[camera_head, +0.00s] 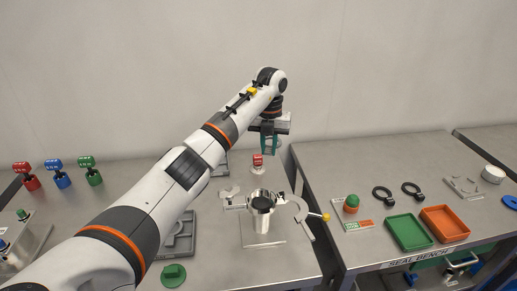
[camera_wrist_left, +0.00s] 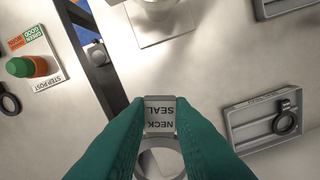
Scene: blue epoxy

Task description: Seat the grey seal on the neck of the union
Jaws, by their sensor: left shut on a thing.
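The grey seal (camera_wrist_left: 160,116) is a ring with a tab lettered NECK SEAL. My left gripper (camera_head: 269,145), with teal fingers, is shut on its tab, above the far part of the bench. In the left wrist view the fingers (camera_wrist_left: 160,108) grip the tab from both sides, and part of the ring shows below it. The union (camera_head: 262,203) is a metal cylinder with an upright neck, held in a fixture on a square plate nearer to me. The seal is apart from it. In the left wrist view only part of the fixture (camera_wrist_left: 155,12) shows at the top edge. My right gripper is not in view.
Grey trays (camera_head: 178,243) stand left of the union; one in the wrist view (camera_wrist_left: 232,125) holds a black ring. A small red-topped piece (camera_head: 257,161) stands behind the union. The right bench holds a step post (camera_head: 351,204), black rings (camera_head: 382,193), green (camera_head: 408,232) and orange (camera_head: 444,223) trays.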

